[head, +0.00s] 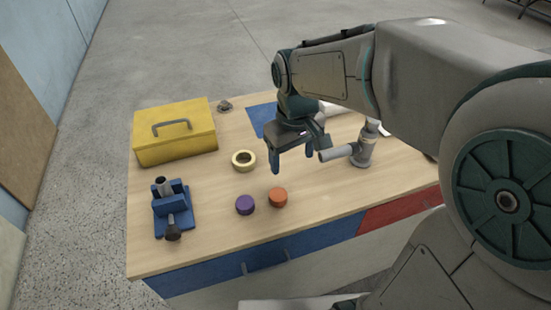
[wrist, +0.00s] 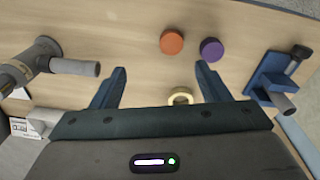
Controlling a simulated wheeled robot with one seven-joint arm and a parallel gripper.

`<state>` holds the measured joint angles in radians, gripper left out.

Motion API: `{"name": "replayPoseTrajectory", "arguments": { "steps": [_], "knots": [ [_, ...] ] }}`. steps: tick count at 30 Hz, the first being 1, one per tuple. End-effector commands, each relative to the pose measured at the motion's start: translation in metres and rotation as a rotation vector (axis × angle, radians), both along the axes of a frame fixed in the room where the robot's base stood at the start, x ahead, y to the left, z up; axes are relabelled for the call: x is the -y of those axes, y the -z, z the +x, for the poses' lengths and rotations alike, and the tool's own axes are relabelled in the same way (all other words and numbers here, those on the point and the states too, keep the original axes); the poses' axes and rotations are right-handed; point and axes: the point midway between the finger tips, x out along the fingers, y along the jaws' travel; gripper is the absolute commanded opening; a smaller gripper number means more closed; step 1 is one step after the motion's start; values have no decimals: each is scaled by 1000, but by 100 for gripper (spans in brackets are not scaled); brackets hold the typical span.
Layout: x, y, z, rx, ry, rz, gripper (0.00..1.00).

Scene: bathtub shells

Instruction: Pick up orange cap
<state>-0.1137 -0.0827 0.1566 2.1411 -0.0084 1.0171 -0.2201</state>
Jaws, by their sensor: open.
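The orange cap (head: 278,197) lies on the wooden workbench (head: 215,235), close to the right of a purple cap (head: 244,205). My gripper (head: 292,162) is open and empty above the bench, behind the orange cap in the head view. In the wrist view the orange cap (wrist: 172,43) lies beyond the fingertips of my gripper (wrist: 160,75), a little right of the middle of the gap. The purple cap (wrist: 211,49) shows to its right there, with a small space between them.
A yellow tape roll (head: 244,160) lies left of my gripper. A grey pipe fitting (head: 362,152) stands to its right. A yellow toolbox (head: 175,132) and a blue vise (head: 171,207) are at the left. The bench front near the caps is clear.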

Motion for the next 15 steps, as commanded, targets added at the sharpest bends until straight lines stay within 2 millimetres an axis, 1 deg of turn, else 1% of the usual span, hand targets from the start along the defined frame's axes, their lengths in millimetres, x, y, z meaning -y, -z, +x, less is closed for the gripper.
{"name": "replayPoseTrajectory", "arguments": {
  "steps": [1, 3, 6, 8, 11, 15],
  "knots": [
    [-10, 10, 8, -22, -38, -2, 69],
    [-19, 16, 15, -41, -78, -3, 69],
    [-28, 22, 22, -61, -114, -3, 69],
    [-31, 25, 24, -67, -125, -2, 69],
    [-32, 36, 25, -73, -132, -3, 69],
    [-31, 63, 24, -76, -131, -4, 69]
  ]
}}
